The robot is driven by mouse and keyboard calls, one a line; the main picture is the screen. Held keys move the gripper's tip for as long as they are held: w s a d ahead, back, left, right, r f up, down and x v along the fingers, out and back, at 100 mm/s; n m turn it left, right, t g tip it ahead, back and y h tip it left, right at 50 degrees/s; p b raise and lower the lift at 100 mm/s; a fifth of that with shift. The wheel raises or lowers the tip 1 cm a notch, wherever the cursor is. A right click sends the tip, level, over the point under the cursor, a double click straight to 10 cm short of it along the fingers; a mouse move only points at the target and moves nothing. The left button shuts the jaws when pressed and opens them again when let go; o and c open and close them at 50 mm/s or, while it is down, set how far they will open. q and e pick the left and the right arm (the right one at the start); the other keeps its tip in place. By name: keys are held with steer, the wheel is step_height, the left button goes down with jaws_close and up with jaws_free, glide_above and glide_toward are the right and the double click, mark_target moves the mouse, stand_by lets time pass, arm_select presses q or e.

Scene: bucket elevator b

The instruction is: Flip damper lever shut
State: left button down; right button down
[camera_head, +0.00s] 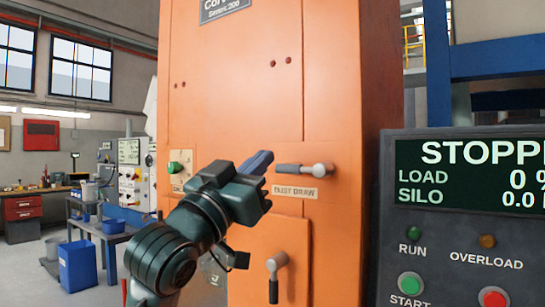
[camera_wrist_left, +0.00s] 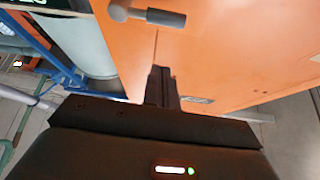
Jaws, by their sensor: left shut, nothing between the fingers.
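The damper lever (camera_head: 303,169) is on the orange cabinet front above a "DUST DRAW" label (camera_head: 295,192). It lies roughly level, with its grey hub at the right and its dark grip pointing left. It also shows at the top of the left wrist view (camera_wrist_left: 160,17). My left gripper (camera_head: 260,162) is shut and empty, just left of the grip's end. In the left wrist view its closed fingers (camera_wrist_left: 161,86) point toward the lever, with a visible gap between. My right gripper is in neither view.
A second lever (camera_head: 276,274) with its grip hanging down is on a lower door of the orange cabinet (camera_head: 235,90). A green knob (camera_head: 174,168) is left of my arm. A control panel (camera_head: 460,222) reading "STOPPED", partly cut off, stands close at the right.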

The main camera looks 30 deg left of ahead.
arm_select(q)
steer(key=shift+b+v, duration=0.35)
steer(key=shift+v, duration=1.55)
steer(key=shift+s+d+r, duration=0.1)
steer(key=shift+d, duration=0.05)
